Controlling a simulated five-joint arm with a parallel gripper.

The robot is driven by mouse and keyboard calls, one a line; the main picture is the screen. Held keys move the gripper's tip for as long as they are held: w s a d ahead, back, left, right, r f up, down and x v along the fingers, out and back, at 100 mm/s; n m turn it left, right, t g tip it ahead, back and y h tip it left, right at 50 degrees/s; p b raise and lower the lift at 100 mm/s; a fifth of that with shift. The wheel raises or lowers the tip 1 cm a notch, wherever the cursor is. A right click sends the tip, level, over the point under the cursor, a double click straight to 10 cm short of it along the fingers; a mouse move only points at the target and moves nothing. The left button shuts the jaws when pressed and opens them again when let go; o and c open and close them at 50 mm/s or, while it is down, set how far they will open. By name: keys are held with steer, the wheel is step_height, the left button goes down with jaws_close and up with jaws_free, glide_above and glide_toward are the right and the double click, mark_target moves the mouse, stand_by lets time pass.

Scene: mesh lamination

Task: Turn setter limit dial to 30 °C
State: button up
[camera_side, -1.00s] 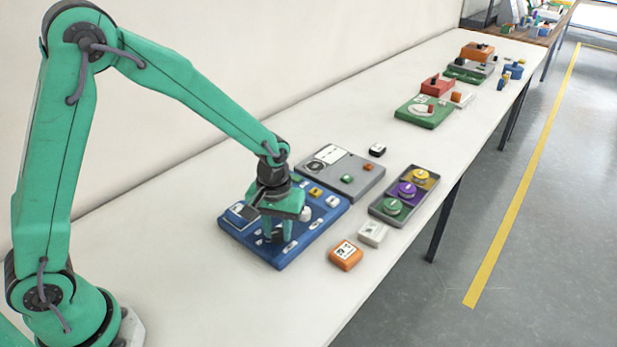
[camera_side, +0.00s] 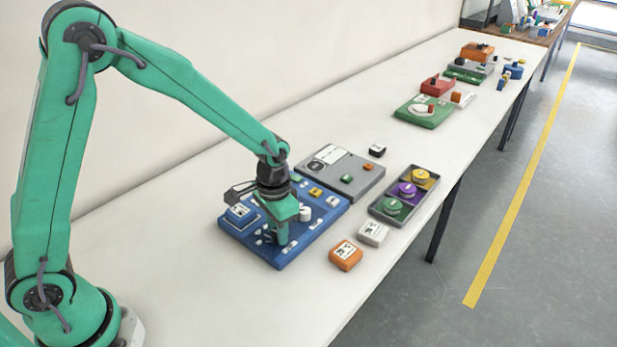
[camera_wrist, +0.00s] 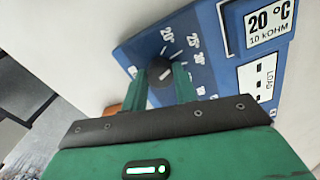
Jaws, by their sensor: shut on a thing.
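The blue panel (camera_side: 310,243) lies on the table, with my gripper (camera_side: 282,240) pointing down at its front part. In the wrist view a small black dial knob (camera_wrist: 160,68) with a light pointer mark sits between the two green fingertips (camera_wrist: 160,80), which are shut on it. I cannot tell exactly which mark the pointer faces. In the side view my gripper hides the knob.
A grey panel (camera_side: 355,178) adjoins behind. A tray (camera_side: 375,210) of coloured parts, an orange block (camera_side: 346,257) and a white block (camera_side: 373,233) lie to the right.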

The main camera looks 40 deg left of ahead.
steer(key=m, duration=0.3)
steer(key=shift+r+m, duration=0.1)
steer(key=shift+m, duration=2.3)
steer(key=o, duration=1)
steer(key=shift+c, duration=0.2)
steer(key=shift+r, duration=0.1)
steer(key=shift+r, duration=3.8)
